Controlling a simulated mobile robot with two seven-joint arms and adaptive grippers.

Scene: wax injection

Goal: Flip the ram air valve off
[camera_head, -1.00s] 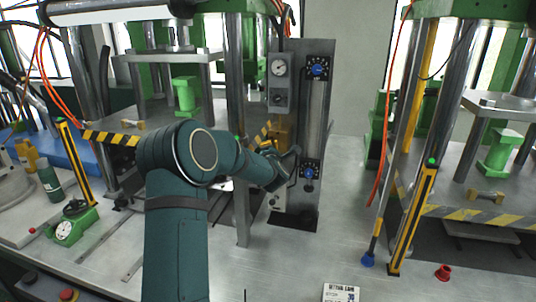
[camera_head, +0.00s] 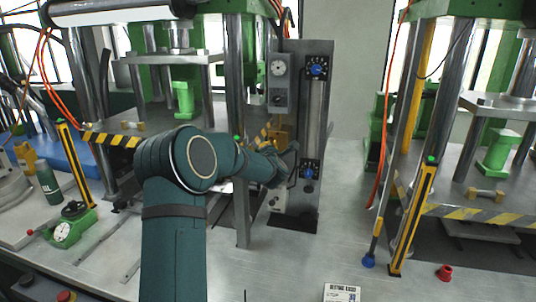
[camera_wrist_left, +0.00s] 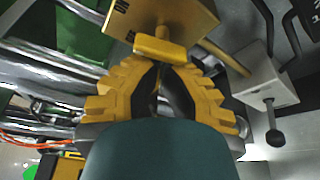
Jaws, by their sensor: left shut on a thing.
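A tall grey control panel (camera_head: 314,110) stands on the bench in the middle of the head view. It carries a gauge, blue knobs and a yellow valve body (camera_head: 279,134). In the left wrist view a yellow block (camera_wrist_left: 185,18) and a short yellow handle (camera_wrist_left: 160,48) show at the top. My left gripper (camera_wrist_left: 160,78), with yellow ridged fingers and dark pads, is shut at this handle. The exact contact is partly hidden by the fingers and my wrist. My right gripper is not in view.
A grey block with a dark knob (camera_wrist_left: 273,125) sits close right of my fingers. A steel post (camera_head: 241,170) stands left of the panel. A press with striped guards (camera_head: 465,214) is at right, with a red cap (camera_head: 445,272) in front.

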